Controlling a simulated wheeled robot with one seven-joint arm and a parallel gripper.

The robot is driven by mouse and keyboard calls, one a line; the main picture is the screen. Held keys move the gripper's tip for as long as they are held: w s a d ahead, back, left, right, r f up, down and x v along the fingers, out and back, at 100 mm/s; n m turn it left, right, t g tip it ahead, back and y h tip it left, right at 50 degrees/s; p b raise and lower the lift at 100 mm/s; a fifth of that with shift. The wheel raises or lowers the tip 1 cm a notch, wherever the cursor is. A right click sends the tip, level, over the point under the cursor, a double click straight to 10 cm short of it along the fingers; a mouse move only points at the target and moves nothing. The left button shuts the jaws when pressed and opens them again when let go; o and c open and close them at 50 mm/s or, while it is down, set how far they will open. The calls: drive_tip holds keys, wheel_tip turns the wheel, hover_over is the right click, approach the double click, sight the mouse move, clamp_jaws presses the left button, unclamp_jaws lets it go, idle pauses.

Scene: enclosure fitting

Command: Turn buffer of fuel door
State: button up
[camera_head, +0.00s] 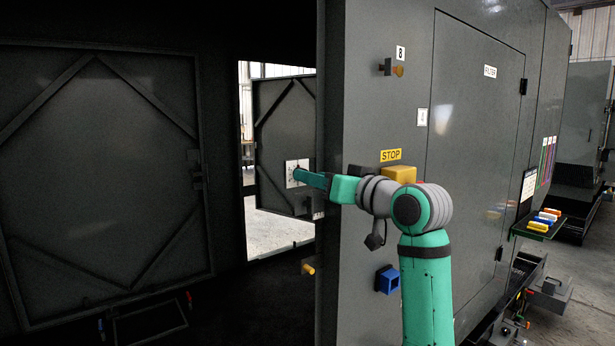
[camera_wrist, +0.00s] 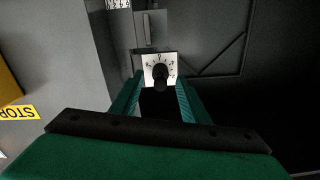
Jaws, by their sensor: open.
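No part labelled as a fuel door or buffer can be read. My gripper (camera_head: 306,176) reaches left from the front panel towards a white square plate (camera_head: 291,166) in the doorway. In the wrist view the plate (camera_wrist: 148,57) bears dial marks and a black round knob (camera_wrist: 160,70). My gripper (camera_wrist: 160,84) is open, its two green fingers on either side of the knob in the picture. Whether they touch it cannot be told. A dark braced door (camera_head: 270,105) stands behind the plate in the head view.
The grey enclosure panel (camera_head: 365,120) stands beside my arm, with a yellow block (camera_head: 399,174) under a STOP sign (camera_head: 391,155) and a blue socket (camera_head: 387,279) below. Another braced door (camera_head: 95,170) is at the left. A small orange peg (camera_head: 308,269) sits near the panel edge.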

drive_tip(key=shift+x, duration=1.6)
clamp_jaws()
